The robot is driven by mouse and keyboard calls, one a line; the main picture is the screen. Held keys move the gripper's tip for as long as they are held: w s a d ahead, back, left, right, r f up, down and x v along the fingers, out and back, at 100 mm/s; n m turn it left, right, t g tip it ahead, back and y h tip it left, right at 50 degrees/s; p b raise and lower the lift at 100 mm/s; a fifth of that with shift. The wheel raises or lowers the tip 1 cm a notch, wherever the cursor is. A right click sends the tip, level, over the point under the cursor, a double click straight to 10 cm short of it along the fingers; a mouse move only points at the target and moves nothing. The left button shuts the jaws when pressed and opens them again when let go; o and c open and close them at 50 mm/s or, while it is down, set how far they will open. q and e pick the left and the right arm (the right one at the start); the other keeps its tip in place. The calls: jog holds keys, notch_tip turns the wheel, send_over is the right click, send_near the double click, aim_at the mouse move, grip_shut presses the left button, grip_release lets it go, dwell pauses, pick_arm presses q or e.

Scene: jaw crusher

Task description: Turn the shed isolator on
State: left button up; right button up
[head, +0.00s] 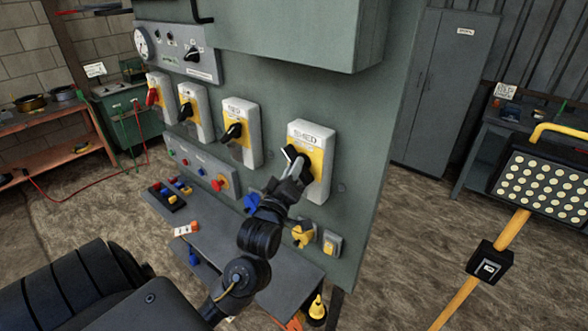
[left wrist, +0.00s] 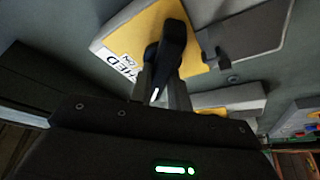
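The shed isolator (head: 316,139) is a light grey box with a yellow plate marked SHED, at the right end of a row on the green panel. Its black rotary handle (head: 291,154) stands out from the plate and looks slanted. My left gripper (head: 297,175) is right at the handle, in front of the plate's lower part. The left wrist view shows the yellow plate (left wrist: 126,40) and dark parts close together at the handle. Whether the fingers are closed around the handle is not clear. The isolator's pointer marks are mostly hidden. My right gripper is not in view.
Several similar isolators, one with a red handle (head: 152,97), line the panel to the left. A grey shelf (head: 235,252) juts out below, near my left arm. A yellow-framed work lamp (head: 545,185) stands at the right. A grey cabinet (head: 446,90) stands behind.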

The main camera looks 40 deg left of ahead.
pick_arm(q)
jog(key=shift+f+m, duration=0.1)
jog(key=shift+m, duration=0.4)
grip_shut()
jog(key=m+h, duration=0.4)
jog(key=m, duration=0.4)
jog(key=m+h, duration=0.4)
jog(key=m, duration=0.4)
jog(key=m+h+b, duration=0.1)
jog(key=m+h, duration=0.3)
jog(key=m, duration=0.4)
jog(key=shift+a, duration=0.15)
jog(key=shift+m, duration=0.4)
jog(key=o, duration=0.9)
grip_release()
jog(key=shift+c, duration=0.2)
jog(key=b+v, duration=0.4)
jog(key=v, duration=0.6)
jog(key=shift+s+b, duration=0.35)
jog(key=shift+b, duration=0.05)
